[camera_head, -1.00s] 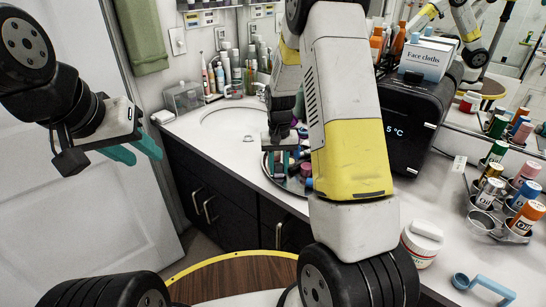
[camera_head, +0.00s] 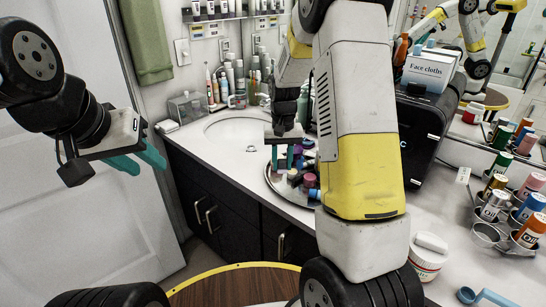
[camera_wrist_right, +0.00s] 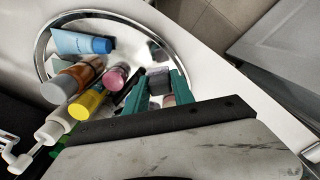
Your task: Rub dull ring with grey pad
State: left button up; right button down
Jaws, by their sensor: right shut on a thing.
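My right gripper (camera_head: 285,158) is over the round mirrored tray (camera_head: 272,188) on the counter. In the right wrist view my right gripper (camera_wrist_right: 160,78) has its teal fingers closed on a small dark grey block, which looks like the grey pad (camera_wrist_right: 158,85). A greyish-pink piece lies just below it, partly hidden. A small grey ring shape (camera_head: 251,149) lies at the front of the basin; I cannot tell whether it is the dull ring or a drain. My left gripper (camera_head: 142,161) is open and empty, left of the counter.
The tray holds a blue tube (camera_wrist_right: 82,43), a yellow-capped bottle (camera_wrist_right: 88,102) and other small bottles close to my right fingers. A black box (camera_head: 425,120) and a white jar (camera_head: 428,258) stand to the right. Counter around the basin (camera_head: 225,128) is mostly clear.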

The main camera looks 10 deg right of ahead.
jog(key=shift+r, duration=1.5)
